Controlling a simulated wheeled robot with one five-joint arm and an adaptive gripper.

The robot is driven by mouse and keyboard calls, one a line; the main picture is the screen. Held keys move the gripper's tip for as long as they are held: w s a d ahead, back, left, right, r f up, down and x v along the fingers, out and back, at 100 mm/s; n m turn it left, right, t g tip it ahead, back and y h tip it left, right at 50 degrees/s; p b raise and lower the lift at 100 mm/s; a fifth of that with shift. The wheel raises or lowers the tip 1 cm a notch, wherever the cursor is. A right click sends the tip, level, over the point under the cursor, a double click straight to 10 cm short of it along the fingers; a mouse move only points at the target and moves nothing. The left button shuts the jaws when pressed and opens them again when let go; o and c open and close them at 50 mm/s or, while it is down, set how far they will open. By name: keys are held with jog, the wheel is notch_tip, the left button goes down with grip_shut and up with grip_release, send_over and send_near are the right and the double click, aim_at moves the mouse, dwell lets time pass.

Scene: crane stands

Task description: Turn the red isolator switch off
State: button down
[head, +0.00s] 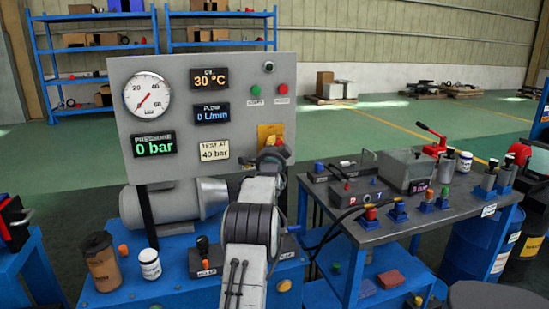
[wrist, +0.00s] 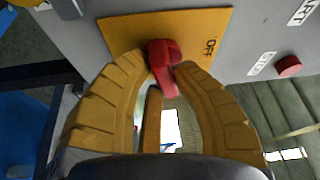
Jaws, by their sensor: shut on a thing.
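The red isolator switch (wrist: 163,62) sits on a yellow plate (wrist: 208,28) marked OFF on the grey panel, in the wrist view. My gripper (wrist: 164,72) has its two yellow fingers closed around the red handle, one on each side. In the wrist view the handle points down the picture and a little right, while the OFF label lies to its right. In the head view the yellow plate (head: 265,130) shows at the panel's lower right; my arm and gripper (head: 270,158) hide most of the switch.
The grey panel (head: 190,70) carries a dial and displays reading 0 bar and 0 L/min. A red stop button (wrist: 289,66) is near my gripper. A brown cup (head: 102,262) and white jar (head: 149,264) stand on the blue bench. A cluttered table (head: 385,232) is at right.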

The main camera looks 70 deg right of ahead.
jog(key=shift+n+b, duration=0.3)
jog(key=shift+b, duration=0.4)
jog(key=c, duration=1)
grip_release()
jog(key=shift+w, duration=0.1)
jog(key=shift+a, duration=0.15)
jog(key=shift+v, duration=5.8)
jog(key=shift+f, duration=0.1)
